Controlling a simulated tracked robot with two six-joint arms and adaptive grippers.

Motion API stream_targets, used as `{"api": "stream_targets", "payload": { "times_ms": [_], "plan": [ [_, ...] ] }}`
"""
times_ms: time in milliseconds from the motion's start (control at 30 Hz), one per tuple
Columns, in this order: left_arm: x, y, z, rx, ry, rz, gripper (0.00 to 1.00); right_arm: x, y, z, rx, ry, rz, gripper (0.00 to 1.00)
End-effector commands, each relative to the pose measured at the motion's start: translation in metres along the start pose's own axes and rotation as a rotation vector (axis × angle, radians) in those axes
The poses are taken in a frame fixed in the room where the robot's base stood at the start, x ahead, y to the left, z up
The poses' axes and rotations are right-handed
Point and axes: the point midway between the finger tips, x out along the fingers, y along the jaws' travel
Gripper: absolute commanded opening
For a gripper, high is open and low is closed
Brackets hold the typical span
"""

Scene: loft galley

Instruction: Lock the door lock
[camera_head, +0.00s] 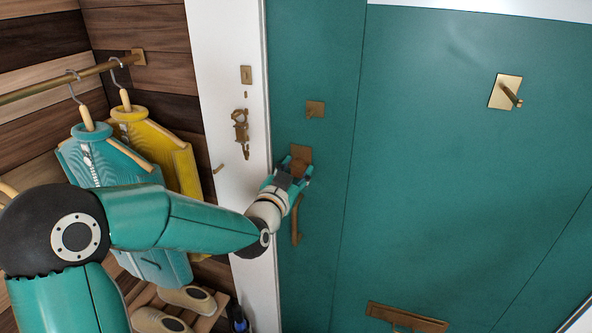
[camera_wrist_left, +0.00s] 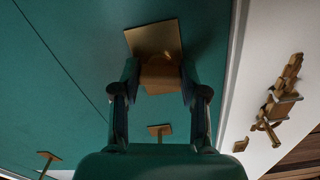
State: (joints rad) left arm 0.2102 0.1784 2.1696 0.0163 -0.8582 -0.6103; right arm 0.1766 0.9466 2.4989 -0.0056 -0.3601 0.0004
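The teal door (camera_head: 440,150) fills the right of the head view. Near its left edge is a brass plate (camera_head: 301,152), which shows in the wrist view (camera_wrist_left: 150,35) with a blocky brass lock knob (camera_wrist_left: 160,76) standing out from it. My left gripper (camera_head: 294,170) is at this plate. In the wrist view its two fingers (camera_wrist_left: 160,82) lie against opposite sides of the knob, closed on it. A brass lever handle (camera_head: 297,222) hangs just below the gripper; its upper part is hidden. My right gripper is in neither view.
A smaller brass plate with a knob (camera_head: 315,109) sits above the gripper. A brass chain latch (camera_head: 240,128) is on the white frame. A brass hook (camera_head: 508,93) and mail slot (camera_head: 405,318) are on the door. Hanging garments (camera_head: 178,155) are at left.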

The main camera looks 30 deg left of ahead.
Motion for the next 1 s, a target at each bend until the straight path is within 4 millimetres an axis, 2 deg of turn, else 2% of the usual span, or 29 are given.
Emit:
{"api": "stream_targets", "payload": {
  "times_ms": [33, 100, 267, 500, 600, 967, 1000],
  "plan": [
    [0.000, 0.001, 0.000, 0.000, 0.000, 0.002, 0.20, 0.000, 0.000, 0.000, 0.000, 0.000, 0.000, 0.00],
    [0.000, 0.001, 0.000, 0.001, 0.000, 0.002, 0.09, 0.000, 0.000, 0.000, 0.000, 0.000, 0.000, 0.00],
    [0.000, 0.002, 0.003, -0.022, 0.002, 0.001, 0.09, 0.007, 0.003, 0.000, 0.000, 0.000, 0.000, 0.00],
    [0.000, 0.003, 0.005, -0.188, 0.005, 0.002, 0.09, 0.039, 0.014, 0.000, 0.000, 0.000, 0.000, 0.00],
    [0.000, 0.002, 0.004, -0.248, 0.002, 0.001, 0.09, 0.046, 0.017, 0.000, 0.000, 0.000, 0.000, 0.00],
    [0.000, 0.002, 0.001, -0.275, -0.003, 0.004, 0.09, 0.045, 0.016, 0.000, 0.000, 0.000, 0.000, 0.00],
    [0.000, 0.002, 0.001, -0.275, -0.003, 0.004, 0.50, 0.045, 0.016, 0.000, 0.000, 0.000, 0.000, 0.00]
  ]
}}
